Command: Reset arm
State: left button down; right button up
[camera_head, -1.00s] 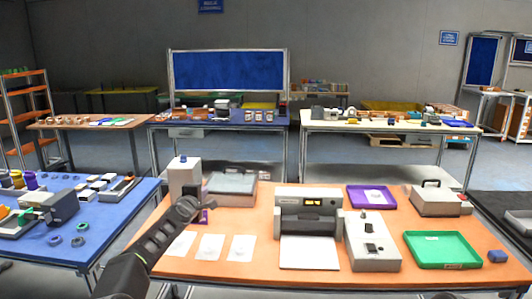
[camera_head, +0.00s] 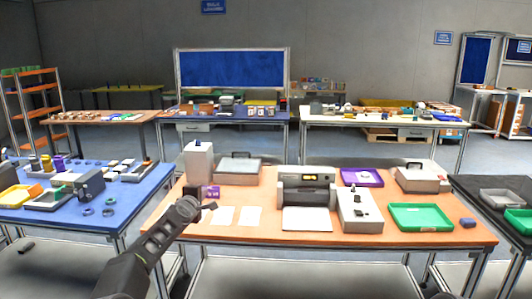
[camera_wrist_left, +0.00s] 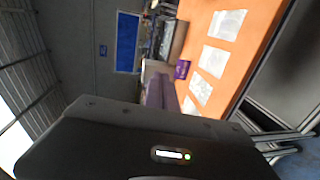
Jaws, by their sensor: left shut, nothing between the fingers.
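My left gripper (camera_head: 192,208) reaches in from the bottom left in the head view, dark grey. Its tip is shut and empty, and shows in front of the left end of the orange table (camera_head: 262,242). In the picture it lies beside a white box-shaped device (camera_head: 199,163) and a small purple item (camera_head: 212,192). In the left wrist view the dark gripper housing (camera_wrist_left: 150,140) fills the lower part, with white sheets (camera_wrist_left: 208,62) on the orange table beyond. My right gripper is not in view.
A grey printer (camera_head: 306,185), a grey scanner-like device (camera_head: 358,211), a green tray (camera_head: 420,217) and a purple tray (camera_head: 360,177) stand on the orange table. A blue table (camera_head: 100,228) with small parts stands at the left. Floor shows between the two tables.

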pick_arm(q)
jog(key=s+d+f+m+g, duration=0.1)
jog(key=s+d+f+m, duration=0.15)
jog(key=f, duration=0.55)
jog(key=s+d+f+m+g, duration=0.2)
jog(key=f+m, duration=0.1)
jog(key=f, duration=0.5)
jog(key=s+d+f+m+g+h, duration=0.1)
jog(key=s+d+f+m+g, duration=0.15)
jog(key=s+f, duration=0.6)
jog(key=s+d+f+m+g, duration=0.2)
jog(key=s+d+f, duration=0.1)
jog(key=s+f, duration=0.55)
jog(key=s+d+f+m+g, duration=0.1)
jog(key=s+f, duration=0.3)
jog(key=s, duration=0.3)
jog(key=s+d+f+m+g+h, duration=0.15)
jog(key=s+f, duration=0.25)
jog(key=s, duration=0.4)
jog(key=s+f+m+g+y, duration=0.1)
jog(key=s+f+g, duration=0.1)
jog(key=s+f, duration=0.35)
jog(key=s+r+m+g+h, duration=0.1)
jog(key=s+g, duration=0.2)
jog(key=s, duration=1.9)
jog(key=shift+s+d+r, duration=0.15)
jog(key=shift+d+r, duration=0.1)
jog(key=shift+d, duration=0.2)
jog(key=shift+m, duration=0.25)
